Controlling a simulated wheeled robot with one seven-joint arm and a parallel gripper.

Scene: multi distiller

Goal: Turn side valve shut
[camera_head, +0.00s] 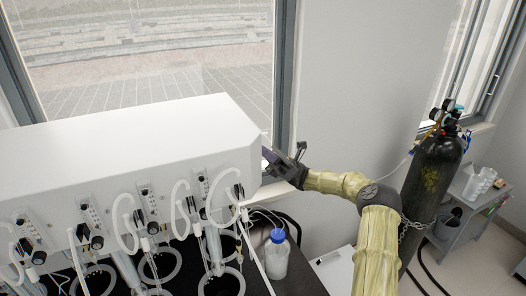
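The distiller is a long white box (120,150) with tubes, black valves and glassware along its front. My arm reaches in from the lower right, and my dark gripper (272,160) is at the right end of the box, close beside its side face. The side valve cannot be made out; that side face is turned away and partly behind my gripper. The fingertips are small and partly hidden, so I cannot tell whether they are open or touching anything.
A bottle with a blue cap (277,254) stands below the box's right end. A black gas cylinder (431,178) with a chain stands right of my arm. A grey side table (470,210) is behind it. A window and wall close off the back.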

